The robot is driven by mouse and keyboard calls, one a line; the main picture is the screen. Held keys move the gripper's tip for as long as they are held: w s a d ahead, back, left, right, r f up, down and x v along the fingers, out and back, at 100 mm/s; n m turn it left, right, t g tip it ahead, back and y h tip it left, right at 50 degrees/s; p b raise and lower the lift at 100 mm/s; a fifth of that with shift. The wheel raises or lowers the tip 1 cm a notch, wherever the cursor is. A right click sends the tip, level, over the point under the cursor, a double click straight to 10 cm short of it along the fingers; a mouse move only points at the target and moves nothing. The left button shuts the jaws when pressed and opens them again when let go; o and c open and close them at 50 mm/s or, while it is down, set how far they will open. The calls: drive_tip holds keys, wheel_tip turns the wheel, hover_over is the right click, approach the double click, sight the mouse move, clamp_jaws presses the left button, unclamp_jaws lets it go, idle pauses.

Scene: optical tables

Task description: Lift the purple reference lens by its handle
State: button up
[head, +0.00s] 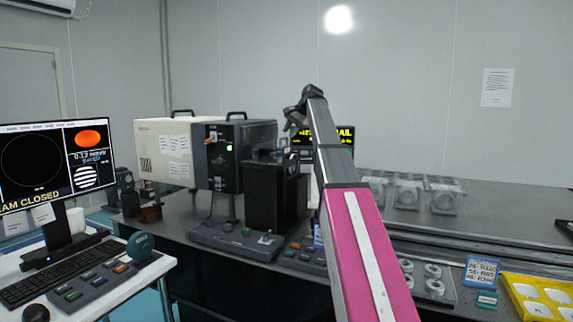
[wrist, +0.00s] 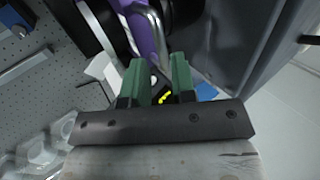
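The purple reference lens (wrist: 144,42) shows in the wrist view as a purple edge at the top middle, beside black and white round parts. Its grey metal handle (wrist: 153,18) is a bent bar curving over the purple part. My gripper (wrist: 159,62) has two green fingers, apart, with a gap between them. The handle's lower end reaches close to the fingertips; I cannot tell whether it touches them. In the head view my gripper (head: 293,121) is small and partly hidden by my arm, near the black housing. I cannot make out the lens there.
A black upright housing (head: 270,197) and a dark instrument box (head: 226,155) stand left of my arm. Clear cases (head: 407,194) sit on the optical table (head: 510,213) at right. A yellow tray (head: 541,299) lies at front right. A monitor (head: 58,165) stands at left.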

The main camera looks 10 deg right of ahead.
drive_tip(key=x, duration=0.4)
drive_tip(key=shift+a+f, duration=0.2)
drive_tip(key=shift+a, duration=0.1)
clamp_jaws()
drive_tip(key=shift+r, duration=0.1)
idle(1.0)
